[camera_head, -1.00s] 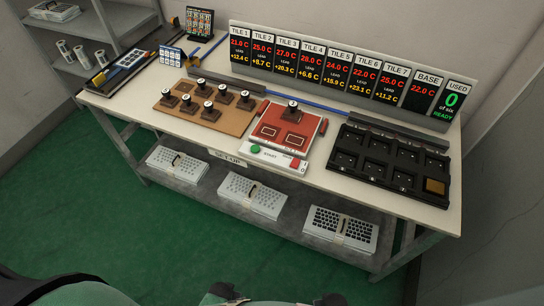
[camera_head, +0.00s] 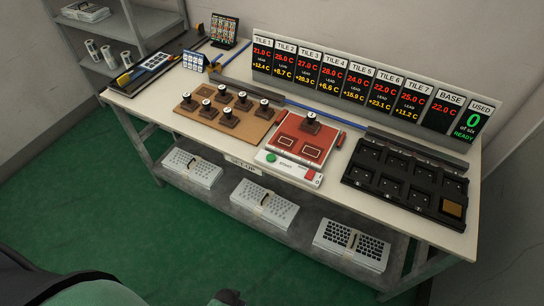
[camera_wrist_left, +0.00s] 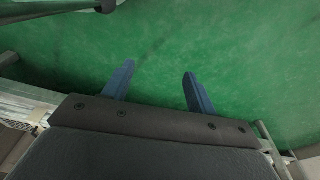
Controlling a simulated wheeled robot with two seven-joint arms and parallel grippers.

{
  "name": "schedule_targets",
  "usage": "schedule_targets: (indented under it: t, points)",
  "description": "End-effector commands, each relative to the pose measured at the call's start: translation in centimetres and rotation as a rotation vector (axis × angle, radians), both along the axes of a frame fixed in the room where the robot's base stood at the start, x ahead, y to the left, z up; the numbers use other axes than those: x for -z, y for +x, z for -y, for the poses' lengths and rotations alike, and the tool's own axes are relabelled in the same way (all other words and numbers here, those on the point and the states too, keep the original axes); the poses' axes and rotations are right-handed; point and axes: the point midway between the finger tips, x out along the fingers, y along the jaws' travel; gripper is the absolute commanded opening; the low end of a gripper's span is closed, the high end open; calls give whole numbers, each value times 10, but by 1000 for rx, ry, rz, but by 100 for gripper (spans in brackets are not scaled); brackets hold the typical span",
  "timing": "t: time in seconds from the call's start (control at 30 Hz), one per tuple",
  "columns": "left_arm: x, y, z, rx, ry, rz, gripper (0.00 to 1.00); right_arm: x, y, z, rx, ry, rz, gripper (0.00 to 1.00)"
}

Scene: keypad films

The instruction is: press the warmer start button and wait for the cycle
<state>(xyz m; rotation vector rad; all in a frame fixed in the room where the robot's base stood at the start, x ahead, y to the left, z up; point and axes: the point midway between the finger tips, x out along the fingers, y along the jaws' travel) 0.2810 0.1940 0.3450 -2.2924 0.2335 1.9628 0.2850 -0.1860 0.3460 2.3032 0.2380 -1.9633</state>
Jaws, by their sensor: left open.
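The warmer (camera_head: 283,140) is a red plate with a white front panel on the bench. Its green START button (camera_head: 271,158) is at the panel's left, with a red switch (camera_head: 310,174) at the right. A brown tile with a round-topped knob (camera_head: 310,124) stands toward the plate's back. The display board (camera_head: 375,92) reads 0 of six and READY in green. My left gripper (camera_wrist_left: 158,85) is open and empty in the left wrist view, over green floor, away from the warmer. My right gripper is not in view.
A brown board (camera_head: 250,133) with several knobbed tiles lies left of the warmer. A black slotted tray (camera_head: 350,180) with one gold block (camera_head: 453,208) is at right. Keypads (camera_head: 264,205) lie on the lower shelf. Green floor (camera_head: 130,225) in front is clear.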

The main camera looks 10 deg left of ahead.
Motion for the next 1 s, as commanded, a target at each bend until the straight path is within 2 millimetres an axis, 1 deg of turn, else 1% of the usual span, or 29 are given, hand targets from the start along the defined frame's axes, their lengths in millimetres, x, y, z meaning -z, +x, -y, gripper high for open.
schedule_targets:
  t: [0.13,0.17,0.2,0.27,0.3,0.43,0.77,1.0]
  points:
    - [0,0,0,0,0,0,57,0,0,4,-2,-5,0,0]
    - [0,0,0,0,0,1,53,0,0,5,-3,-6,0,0]
    - [0,1,0,0,0,1,45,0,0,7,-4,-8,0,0]
    - [0,1,0,0,0,1,34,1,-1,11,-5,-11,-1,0]
    - [0,1,0,0,0,1,26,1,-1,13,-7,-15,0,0]
    - [0,2,0,0,0,2,0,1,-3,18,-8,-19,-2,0]
    - [-1,2,0,0,0,2,0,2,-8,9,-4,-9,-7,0]
    - [-1,2,0,0,0,2,0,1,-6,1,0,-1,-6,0]
